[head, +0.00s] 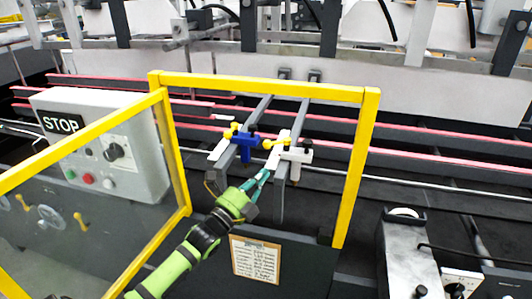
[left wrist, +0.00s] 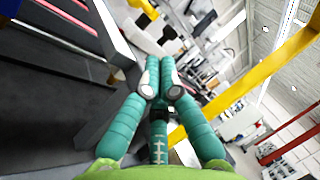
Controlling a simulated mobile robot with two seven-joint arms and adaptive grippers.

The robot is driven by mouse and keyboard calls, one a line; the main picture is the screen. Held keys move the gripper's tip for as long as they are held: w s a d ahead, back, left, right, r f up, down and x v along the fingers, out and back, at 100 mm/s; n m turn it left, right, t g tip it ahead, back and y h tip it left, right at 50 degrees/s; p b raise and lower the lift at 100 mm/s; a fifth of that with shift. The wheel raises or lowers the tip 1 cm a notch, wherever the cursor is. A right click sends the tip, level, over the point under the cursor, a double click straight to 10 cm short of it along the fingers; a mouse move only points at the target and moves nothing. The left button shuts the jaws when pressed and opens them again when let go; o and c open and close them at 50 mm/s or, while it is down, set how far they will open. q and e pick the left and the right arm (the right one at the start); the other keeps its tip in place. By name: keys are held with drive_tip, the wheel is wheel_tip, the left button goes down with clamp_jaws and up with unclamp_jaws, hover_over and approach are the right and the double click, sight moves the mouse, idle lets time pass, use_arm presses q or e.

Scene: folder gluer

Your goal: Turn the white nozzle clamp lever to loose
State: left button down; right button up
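The white nozzle clamp (head: 297,155) sits on the right-hand grey bar behind the yellow guard frame in the head view. It has a black knob on top, and its yellow lever (head: 272,143) points to the left. My left gripper (head: 264,176) is just below and in front of this lever, pointing up toward it. In the left wrist view the teal fingers (left wrist: 160,82) converge with only a narrow gap and nothing visible between the tips. A yellow knob (left wrist: 148,8) shows beyond the tips. I cannot tell whether the fingers touch the lever. My right gripper is not in view.
A blue clamp (head: 243,142) with a yellow lever is on the left-hand bar, close by. The yellow guard frame (head: 265,88) surrounds this area. A control box with a STOP label (head: 105,140) stands left. A notice (head: 254,259) hangs on the dark panel below.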

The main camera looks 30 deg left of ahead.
sight(275, 144)
use_arm(q)
drive_tip(key=x, duration=0.3)
drive_tip(key=shift+w+r+p, duration=0.25)
drive_tip(key=shift+p, duration=0.15)
drive_tip(key=w+a, duration=0.1)
drive_tip(key=w+a+r+p, duration=0.1)
drive_tip(key=shift+w+a, duration=0.1)
drive_tip(key=shift+a, duration=0.15)
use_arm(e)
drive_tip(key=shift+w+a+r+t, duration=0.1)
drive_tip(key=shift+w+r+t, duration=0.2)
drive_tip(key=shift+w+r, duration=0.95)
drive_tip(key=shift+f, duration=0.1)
use_arm(q)
drive_tip(key=shift+w+a, duration=0.1)
drive_tip(key=shift+a, duration=0.15)
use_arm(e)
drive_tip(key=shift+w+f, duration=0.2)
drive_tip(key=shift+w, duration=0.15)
use_arm(q)
drive_tip(key=shift+a+b, duration=0.1)
drive_tip(key=shift+b, duration=0.25)
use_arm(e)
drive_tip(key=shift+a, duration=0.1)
